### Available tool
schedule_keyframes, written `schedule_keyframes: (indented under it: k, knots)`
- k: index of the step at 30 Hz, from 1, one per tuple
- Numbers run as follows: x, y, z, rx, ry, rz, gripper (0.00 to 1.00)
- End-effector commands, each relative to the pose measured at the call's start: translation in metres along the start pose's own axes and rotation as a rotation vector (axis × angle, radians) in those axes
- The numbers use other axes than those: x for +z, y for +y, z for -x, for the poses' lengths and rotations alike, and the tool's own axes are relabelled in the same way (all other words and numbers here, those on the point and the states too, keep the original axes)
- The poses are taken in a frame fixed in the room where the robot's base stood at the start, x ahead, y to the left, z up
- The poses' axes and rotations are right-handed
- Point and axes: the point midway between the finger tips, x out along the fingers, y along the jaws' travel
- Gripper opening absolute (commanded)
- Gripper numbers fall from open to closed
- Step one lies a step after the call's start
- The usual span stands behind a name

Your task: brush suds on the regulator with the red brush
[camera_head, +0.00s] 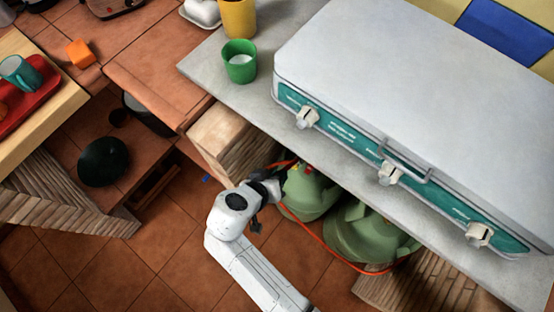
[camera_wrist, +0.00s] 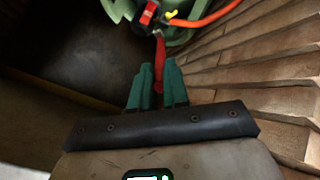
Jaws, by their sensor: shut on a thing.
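My gripper (camera_wrist: 158,80) is shut on the red brush (camera_wrist: 160,52) in the wrist view. The brush points away from the teal fingers, its far end close below the regulator (camera_wrist: 148,14), a red and black fitting with a yellow part beside it. I cannot tell whether they touch. The regulator sits on top of a green gas cylinder (camera_wrist: 118,8). In the head view my gripper (camera_head: 277,180) is low under the counter edge, beside the left green cylinder (camera_head: 306,195). A green cup (camera_head: 239,66) with whitish contents stands on the counter. I cannot make out suds on the regulator.
An orange hose (camera_head: 318,240) loops around the cylinders and also leaves the regulator in the wrist view (camera_wrist: 205,16). A second cylinder (camera_head: 360,232) stands to the right. Brick supports (camera_head: 235,145) flank the space. The grey counter (camera_head: 225,95) with a large grill (camera_head: 400,80) overhangs it.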

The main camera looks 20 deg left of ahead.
Motion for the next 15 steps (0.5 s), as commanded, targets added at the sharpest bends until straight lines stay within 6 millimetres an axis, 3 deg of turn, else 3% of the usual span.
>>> schedule_keyframes:
  k: [15]
  knots:
    - [0.0034, -0.0028, -0.0043, 0.0, 0.0, 0.0, 0.0]
